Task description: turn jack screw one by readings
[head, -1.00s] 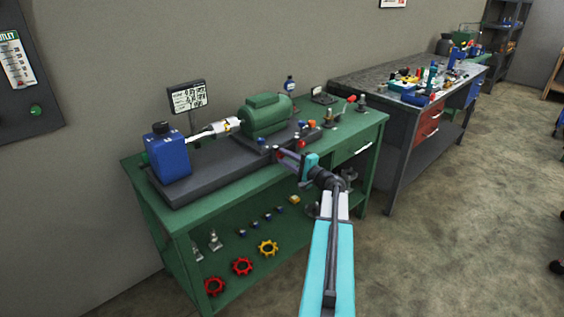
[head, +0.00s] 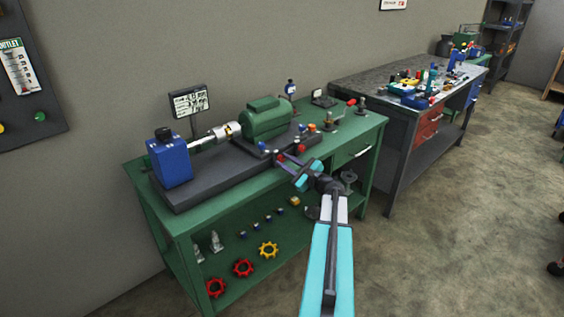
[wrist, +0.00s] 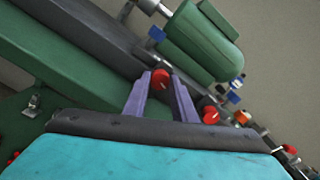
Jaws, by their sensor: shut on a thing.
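My gripper (wrist: 162,90) has one purple finger on each side of a red screw head (wrist: 160,79) and is shut on it, low at the near side of the green motor (wrist: 200,42). In the head view my gripper (head: 283,158) reaches the near edge of the dark base plate below the motor (head: 268,118). A second red head (wrist: 210,114) lies to the right, apart from the fingers. The readout (head: 189,101) stands behind the shaft; its figures are too small to read.
A blue unit (head: 170,165) stands at the left end of the dark base (head: 215,177). Small blue and orange parts sit right of the motor. Red and yellow handwheels (head: 243,268) lie on the lower shelf. A cluttered second bench (head: 360,75) stands to the right.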

